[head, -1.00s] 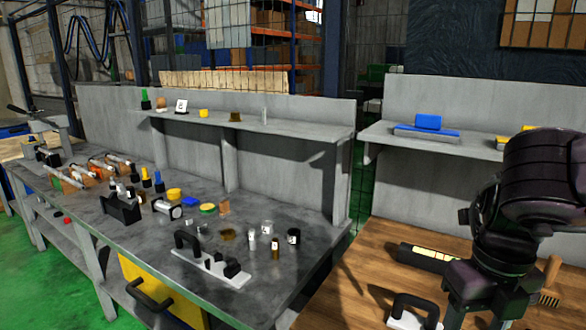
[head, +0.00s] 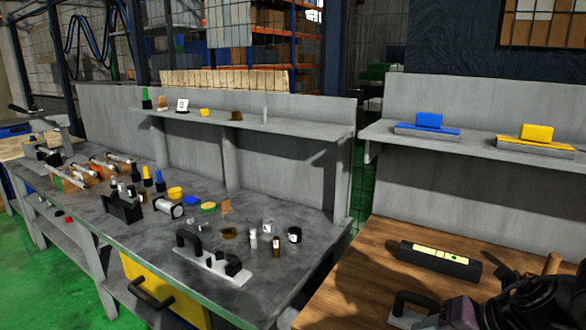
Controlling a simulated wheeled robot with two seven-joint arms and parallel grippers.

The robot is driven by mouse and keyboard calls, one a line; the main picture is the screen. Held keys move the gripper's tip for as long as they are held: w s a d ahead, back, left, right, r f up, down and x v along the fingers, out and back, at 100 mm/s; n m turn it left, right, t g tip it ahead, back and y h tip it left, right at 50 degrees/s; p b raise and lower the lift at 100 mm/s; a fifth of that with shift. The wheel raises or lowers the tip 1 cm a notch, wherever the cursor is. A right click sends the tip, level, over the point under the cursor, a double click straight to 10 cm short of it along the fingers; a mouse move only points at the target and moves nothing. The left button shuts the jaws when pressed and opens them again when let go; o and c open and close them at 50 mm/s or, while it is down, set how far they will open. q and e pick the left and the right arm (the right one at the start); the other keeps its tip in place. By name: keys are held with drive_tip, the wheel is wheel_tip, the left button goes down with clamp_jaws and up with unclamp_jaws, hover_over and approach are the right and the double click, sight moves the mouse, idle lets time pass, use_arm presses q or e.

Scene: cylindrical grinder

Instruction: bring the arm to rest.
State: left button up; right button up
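My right arm (head: 525,300) is low at the bottom right of the head view, over the wooden bench top (head: 370,260). Its parts are dark and overlap, and the picture edge cuts them off. I cannot make out its fingertips or whether they hold anything. My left arm and gripper are not in view.
On the wooden bench, a black bar with a yellow strip (head: 440,262) and a black-handled plate (head: 410,310) lie close to the arm. A blue block (head: 429,121) and a yellow block (head: 537,133) sit on the shelf above. The grey bench (head: 120,240) holds several small parts and a handled white plate (head: 215,268).

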drive_tip(key=f+m+t, duration=0.1)
drive_tip(key=f+m, duration=0.1)
drive_tip(key=m, duration=0.1)
drive_tip(key=f+m+t, duration=0.1)
drive_tip(key=m+t, duration=0.1)
drive_tip(key=m, duration=0.1)
drive_tip(key=w+f+m+t, duration=0.1)
drive_tip(key=f+m, duration=0.1)
drive_tip(key=m, duration=0.1)
drive_tip(key=shift+a+f+t+h, duration=0.25)
drive_tip(key=shift+f+t+h, duration=0.05)
drive_tip(key=shift+t+h, duration=0.1)
drive_tip(key=s+a+f+m+g+h, duration=0.2)
drive_tip(key=s+a+f+m+g, duration=0.15)
drive_tip(key=s+f+m, duration=0.55)
drive_tip(key=s+a+f+m+g+h, duration=0.2)
drive_tip(key=s+f+m+g, duration=0.15)
drive_tip(key=s+m, duration=0.6)
wheel_tip(320, 180, down, 30)
drive_tip(key=m+g, duration=0.1)
drive_tip(key=m, duration=0.1)
drive_tip(key=s+d+f, duration=0.1)
drive_tip(key=s+f, duration=0.7)
drive_tip(key=s, duration=0.1)
drive_tip(key=s+d+f+g, duration=0.1)
drive_tip(key=s+d+f, duration=0.1)
drive_tip(key=s+f, duration=0.6)
drive_tip(key=shift+s+d+f, duration=0.25)
drive_tip(key=shift+s+f, duration=0.1)
drive_tip(key=shift+s, duration=0.75)
